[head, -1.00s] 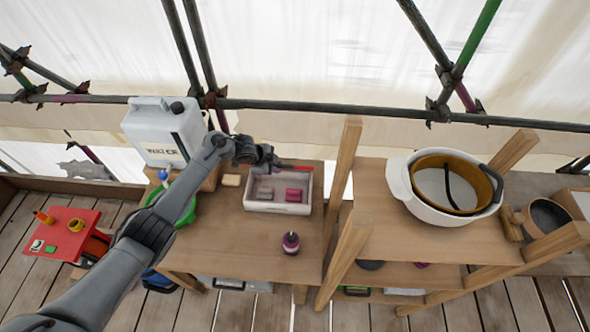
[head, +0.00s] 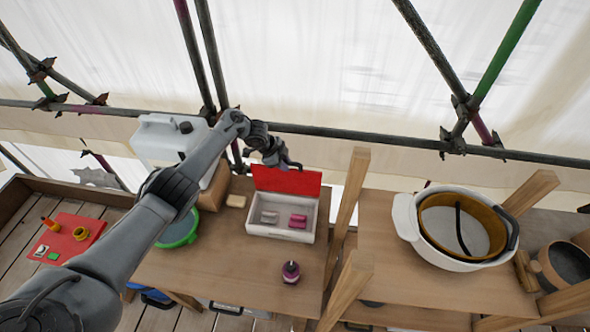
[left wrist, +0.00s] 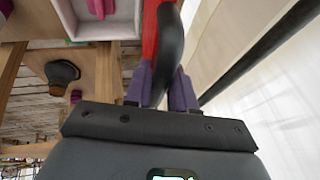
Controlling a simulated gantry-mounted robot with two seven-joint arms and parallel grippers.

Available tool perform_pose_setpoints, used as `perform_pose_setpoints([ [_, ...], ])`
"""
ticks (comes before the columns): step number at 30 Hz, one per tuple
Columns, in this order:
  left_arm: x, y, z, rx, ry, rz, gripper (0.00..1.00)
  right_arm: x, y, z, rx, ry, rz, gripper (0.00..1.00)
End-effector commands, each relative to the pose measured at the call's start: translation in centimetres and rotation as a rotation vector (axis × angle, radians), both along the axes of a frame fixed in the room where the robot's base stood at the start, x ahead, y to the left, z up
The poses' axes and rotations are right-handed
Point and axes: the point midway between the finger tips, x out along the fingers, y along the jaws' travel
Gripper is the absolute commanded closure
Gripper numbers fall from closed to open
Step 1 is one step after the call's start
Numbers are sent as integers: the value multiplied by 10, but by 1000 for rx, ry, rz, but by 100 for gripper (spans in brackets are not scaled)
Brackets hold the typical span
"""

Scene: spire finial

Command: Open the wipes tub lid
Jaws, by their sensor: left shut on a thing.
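The wipes tub is a white open-topped box (head: 282,235) on the wooden bench, with a grey and a pink item inside. Its red lid (head: 287,181) stands raised along the back edge, its broad face showing to the head camera. My left gripper (head: 284,166) is at the lid's upper back edge. In the left wrist view, its purple fingers (left wrist: 162,84) are shut on a dark curved handle (left wrist: 170,42) against the red lid (left wrist: 150,32). Part of the white box also shows there (left wrist: 70,22). My right gripper is not in view.
A small dark-and-pink bottle (head: 290,272) stands in front of the tub. A wooden post (head: 348,205) rises just right of the tub.

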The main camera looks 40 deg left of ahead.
Motion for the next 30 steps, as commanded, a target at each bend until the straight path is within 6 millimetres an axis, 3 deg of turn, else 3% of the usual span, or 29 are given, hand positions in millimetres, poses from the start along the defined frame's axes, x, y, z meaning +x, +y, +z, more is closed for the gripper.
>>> perform_pose_setpoints([
  [6, -1, 14, 0, 3, -4, 20, 100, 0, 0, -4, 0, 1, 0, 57],
  [18, -1, 16, 0, 5, -4, 23, 100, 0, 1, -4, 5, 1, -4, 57],
  [19, -1, 16, 0, 5, -4, 23, 71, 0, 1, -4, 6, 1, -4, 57],
  [22, -2, 16, 0, 4, -4, 23, 56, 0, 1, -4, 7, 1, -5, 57],
  [30, -2, 15, 0, 3, -3, 20, 56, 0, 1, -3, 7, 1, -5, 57],
])
